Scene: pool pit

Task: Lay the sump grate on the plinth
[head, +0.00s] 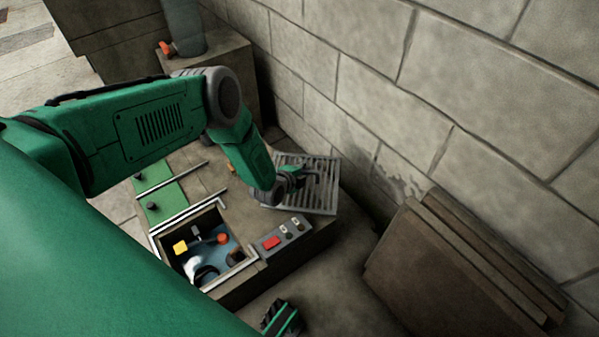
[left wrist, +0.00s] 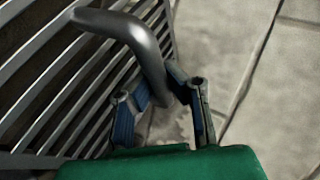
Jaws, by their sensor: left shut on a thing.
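The sump grate (head: 322,201) is a grey slatted panel at the far right end of the low stone block (head: 318,246), close to the wall. I cannot tell whether it rests on the block or hangs just above it. My left gripper (head: 303,178) is over the grate, shut on its bent grey handle. The left wrist view shows the handle (left wrist: 150,48) between the fingers (left wrist: 165,105), with the grate's slats (left wrist: 62,75) at the left. My right gripper (head: 281,318) shows only in part at the bottom edge; its jaws are unclear. I cannot tell for sure which block is the plinth.
An open pit (head: 213,246) in the block holds water and several small objects. Brown boards (head: 450,265) lean on the wall (head: 440,90). A pipe (head: 184,25) stands back left.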

